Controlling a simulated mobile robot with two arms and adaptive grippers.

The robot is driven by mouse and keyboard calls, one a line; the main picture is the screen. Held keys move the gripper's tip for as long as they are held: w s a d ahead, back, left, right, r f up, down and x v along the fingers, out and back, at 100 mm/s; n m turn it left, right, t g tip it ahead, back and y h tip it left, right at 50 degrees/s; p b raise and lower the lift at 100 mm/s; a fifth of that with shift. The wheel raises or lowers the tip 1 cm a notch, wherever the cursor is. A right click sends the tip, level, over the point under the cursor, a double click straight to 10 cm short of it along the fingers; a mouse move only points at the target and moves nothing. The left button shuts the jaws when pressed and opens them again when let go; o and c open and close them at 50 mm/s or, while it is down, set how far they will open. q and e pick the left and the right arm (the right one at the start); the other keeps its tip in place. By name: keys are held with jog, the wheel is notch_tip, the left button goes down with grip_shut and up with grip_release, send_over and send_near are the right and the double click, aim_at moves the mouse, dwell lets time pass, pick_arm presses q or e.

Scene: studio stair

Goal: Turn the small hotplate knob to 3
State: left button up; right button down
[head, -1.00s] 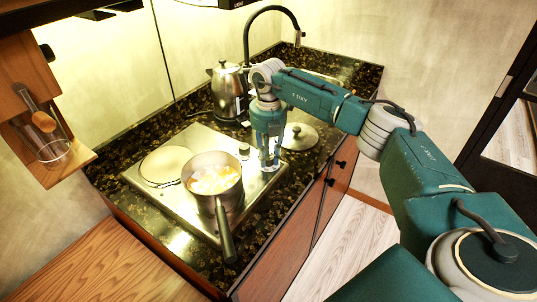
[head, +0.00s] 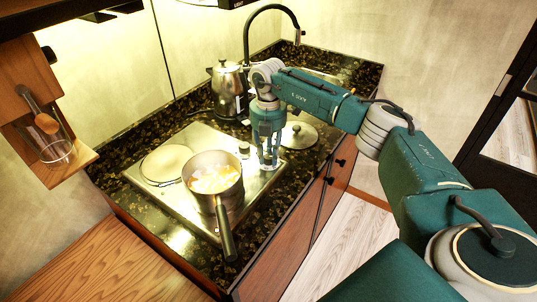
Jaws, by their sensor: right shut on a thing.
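The steel hotplate unit (head: 200,139) is set in the dark speckled counter, with a pale plate (head: 166,163) at its left. One knob with a dark top (head: 244,149) stands free near the unit's right side. My right gripper (head: 268,166) points down at the unit's right front edge, its fingertips at the panel. It is shut on a small knob, which the fingers largely hide; I cannot read its setting. My left gripper is not in view.
A saucepan (head: 213,181) with yellowish food stands left of my gripper, its handle pointing over the counter's front. A kettle (head: 228,90) stands behind. A round lid (head: 299,136) lies close on the right. A tap (head: 270,12) rises at the back.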

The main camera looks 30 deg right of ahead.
aim_at(268, 156)
jog(key=shift+a, duration=0.1)
jog(key=c, duration=1.5)
grip_release()
jog(key=shift+r, duration=0.1)
jog(key=shift+o, duration=0.2)
notch_tip(268, 156, up, 12)
